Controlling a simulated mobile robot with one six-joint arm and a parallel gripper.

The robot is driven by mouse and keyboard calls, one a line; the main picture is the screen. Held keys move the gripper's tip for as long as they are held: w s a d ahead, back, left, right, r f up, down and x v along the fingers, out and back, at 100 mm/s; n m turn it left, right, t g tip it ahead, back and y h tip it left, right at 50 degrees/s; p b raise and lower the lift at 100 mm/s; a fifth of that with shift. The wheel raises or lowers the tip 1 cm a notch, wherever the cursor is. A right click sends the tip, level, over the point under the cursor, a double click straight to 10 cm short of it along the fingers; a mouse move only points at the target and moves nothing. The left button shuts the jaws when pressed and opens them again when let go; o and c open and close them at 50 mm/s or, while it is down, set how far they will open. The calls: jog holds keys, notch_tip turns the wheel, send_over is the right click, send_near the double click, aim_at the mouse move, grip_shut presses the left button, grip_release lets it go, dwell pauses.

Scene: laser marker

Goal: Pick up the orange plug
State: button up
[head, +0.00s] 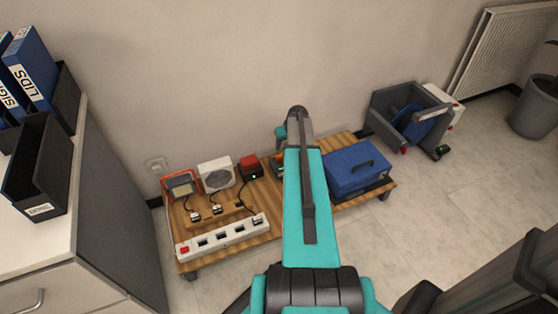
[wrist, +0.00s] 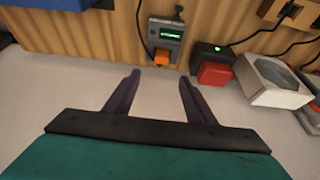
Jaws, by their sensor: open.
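The orange plug (wrist: 162,57) shows in the wrist view at the near end of a small grey device (wrist: 165,38) with a lit green display. A black cable runs beside the device. My gripper (wrist: 159,78) is open and empty. Its two dark fingers point towards the plug, which appears between and just beyond the fingertips, with a gap. In the head view my teal arm reaches over the wooden platform (head: 263,226) and hides most of this spot and the fingers.
In the wrist view a red block (wrist: 214,74) and a white unit (wrist: 270,82) stand right of the plug. In the head view a blue case (head: 355,172) sits right of my arm, and a white power strip (head: 222,236) lies at the platform's front left. The wall is close behind.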

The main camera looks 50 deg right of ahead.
jog(key=b, duration=0.1)
send_near(279, 155)
jog(key=f, duration=0.2)
jog(key=shift+w+d+f+b, duration=0.25)
jog(key=shift+d+f+b, duration=0.05)
jog(key=shift+d+f, duration=0.1)
jog(key=shift+b+x, duration=0.85)
jog(key=shift+x, duration=1.75)
jog(key=shift+w+a, duration=0.1)
jog(key=shift+a, duration=0.1)
jog(key=shift+c, duration=0.4)
grip_shut()
jog(key=shift+r, duration=0.15)
